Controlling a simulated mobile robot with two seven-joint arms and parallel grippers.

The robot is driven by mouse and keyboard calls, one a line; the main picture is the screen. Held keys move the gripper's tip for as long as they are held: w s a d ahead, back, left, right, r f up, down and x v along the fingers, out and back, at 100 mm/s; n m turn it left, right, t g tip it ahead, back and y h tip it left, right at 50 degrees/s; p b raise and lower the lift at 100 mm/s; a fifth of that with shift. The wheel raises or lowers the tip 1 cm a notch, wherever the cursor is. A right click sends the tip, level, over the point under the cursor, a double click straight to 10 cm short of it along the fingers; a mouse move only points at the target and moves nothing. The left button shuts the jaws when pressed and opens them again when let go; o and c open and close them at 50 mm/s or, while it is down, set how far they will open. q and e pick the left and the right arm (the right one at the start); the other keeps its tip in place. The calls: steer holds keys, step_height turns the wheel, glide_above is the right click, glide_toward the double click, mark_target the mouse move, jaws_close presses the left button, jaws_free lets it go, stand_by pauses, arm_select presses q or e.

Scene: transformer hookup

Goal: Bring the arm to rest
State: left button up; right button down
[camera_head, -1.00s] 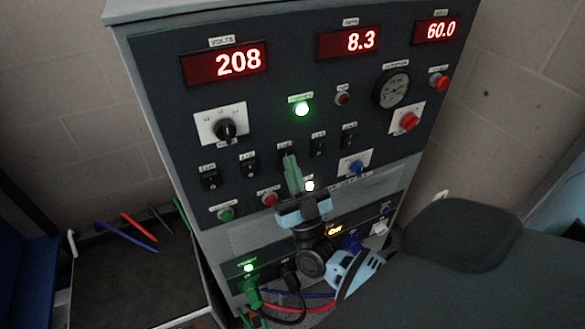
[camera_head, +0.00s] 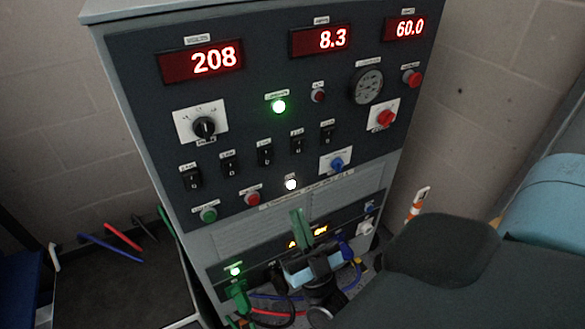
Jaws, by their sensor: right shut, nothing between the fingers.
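My right gripper (camera_head: 299,216) has green fingers, pressed together and empty. My left gripper is out of view.
The lower panel has a green plug (camera_head: 238,297) and a blue plug (camera_head: 345,249), with red and blue cables below. A dark-topped surface (camera_head: 115,290) at left holds several coloured leads (camera_head: 110,248). An orange-and-white object (camera_head: 418,203) stands right of the cabinet.

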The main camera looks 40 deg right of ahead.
steer(key=shift+s, duration=0.1)
stand_by(0.6)
steer(key=s+a+f+n+g+y+p, duration=0.5)
steer(key=s+a+f+g+y+p, duration=0.15)
steer(key=f+g+y, duration=0.2)
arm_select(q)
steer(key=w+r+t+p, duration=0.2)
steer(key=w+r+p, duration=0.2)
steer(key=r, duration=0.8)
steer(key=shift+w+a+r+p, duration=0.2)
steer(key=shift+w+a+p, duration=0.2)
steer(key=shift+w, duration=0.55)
arm_select(e)
steer(key=s+f+g, duration=0.4)
steer(key=s+g, duration=0.1)
steer(key=s, duration=0.3)
steer(key=s+a+f+g, duration=0.1)
steer(key=s+f+g, duration=0.2)
steer(key=s, duration=0.5)
steer(key=shift+s+f+g, duration=0.2)
steer(key=shift+f+g, duration=0.2)
steer(key=shift+g, duration=0.45)
